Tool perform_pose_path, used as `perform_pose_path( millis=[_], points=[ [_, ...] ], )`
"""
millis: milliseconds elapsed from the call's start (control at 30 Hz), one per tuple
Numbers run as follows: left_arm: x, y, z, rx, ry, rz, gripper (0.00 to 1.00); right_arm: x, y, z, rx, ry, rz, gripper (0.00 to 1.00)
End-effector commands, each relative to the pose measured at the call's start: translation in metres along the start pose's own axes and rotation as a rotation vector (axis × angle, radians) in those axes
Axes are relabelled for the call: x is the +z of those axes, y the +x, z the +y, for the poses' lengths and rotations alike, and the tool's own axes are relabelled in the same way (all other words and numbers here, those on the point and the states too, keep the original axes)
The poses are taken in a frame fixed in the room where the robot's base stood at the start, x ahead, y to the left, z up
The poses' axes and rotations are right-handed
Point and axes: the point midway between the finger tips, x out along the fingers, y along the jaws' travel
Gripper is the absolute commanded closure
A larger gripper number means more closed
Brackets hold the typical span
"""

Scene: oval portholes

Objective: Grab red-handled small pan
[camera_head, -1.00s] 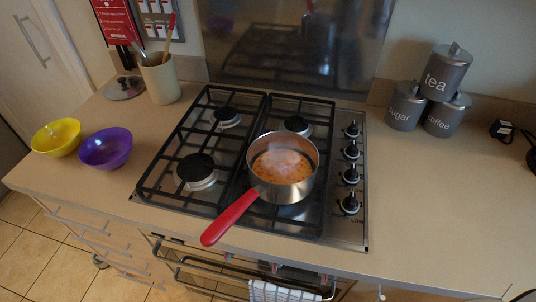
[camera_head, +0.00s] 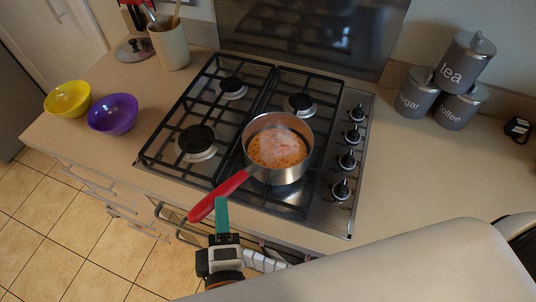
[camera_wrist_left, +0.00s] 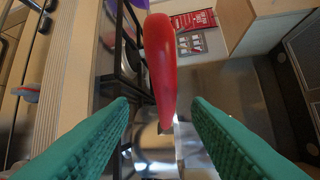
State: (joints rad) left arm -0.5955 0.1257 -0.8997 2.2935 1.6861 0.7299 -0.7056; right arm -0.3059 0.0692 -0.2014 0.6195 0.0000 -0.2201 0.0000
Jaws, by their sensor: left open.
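The small steel pan (camera_head: 281,174) stands on the front right burner of the hob, with orange-red food and a pale haze in it. Its red handle (camera_head: 219,194) points to the front left, past the hob's front edge. My left gripper (camera_head: 222,200) is open, with a teal finger beside the handle's outer part. In the left wrist view, the red handle (camera_wrist_left: 161,65) runs down the middle, in line with the gap between the two teal fingers (camera_wrist_left: 158,108). Free space shows on both sides of it. I see no contact. My right gripper is out of view.
The black-grated hob (camera_head: 300,205) has knobs on its right. A purple bowl (camera_head: 113,114) and a yellow bowl (camera_head: 67,99) stand left. A utensil pot (camera_head: 169,47) is behind them. Grey canisters (camera_head: 417,92) stand back right. The counter (camera_head: 410,160) right of the hob is clear.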

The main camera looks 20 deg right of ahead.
Motion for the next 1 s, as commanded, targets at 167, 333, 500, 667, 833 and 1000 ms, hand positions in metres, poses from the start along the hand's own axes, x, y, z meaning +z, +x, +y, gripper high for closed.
perform_pose_path(
  millis=[167,333,500,667,833,1000],
  points=[
    [-0.001,0.013,-0.001,-0.002,-0.001,-0.001,0.56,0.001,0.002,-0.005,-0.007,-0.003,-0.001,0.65],
    [-0.008,0.037,-0.003,-0.005,-0.005,-0.002,0.56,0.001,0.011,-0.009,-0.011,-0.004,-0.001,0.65],
    [-0.009,0.057,-0.004,-0.004,0.0,-0.001,0.56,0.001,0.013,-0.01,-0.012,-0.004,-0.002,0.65],
    [-0.009,0.061,-0.005,-0.002,0.001,0.0,0.56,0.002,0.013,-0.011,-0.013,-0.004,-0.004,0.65],
    [-0.009,0.061,-0.005,-0.001,0.001,0.001,0.62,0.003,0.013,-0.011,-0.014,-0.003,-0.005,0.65],
    [-0.009,0.061,-0.005,-0.001,0.0,0.001,0.9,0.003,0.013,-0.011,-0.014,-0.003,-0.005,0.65]
  ],
)
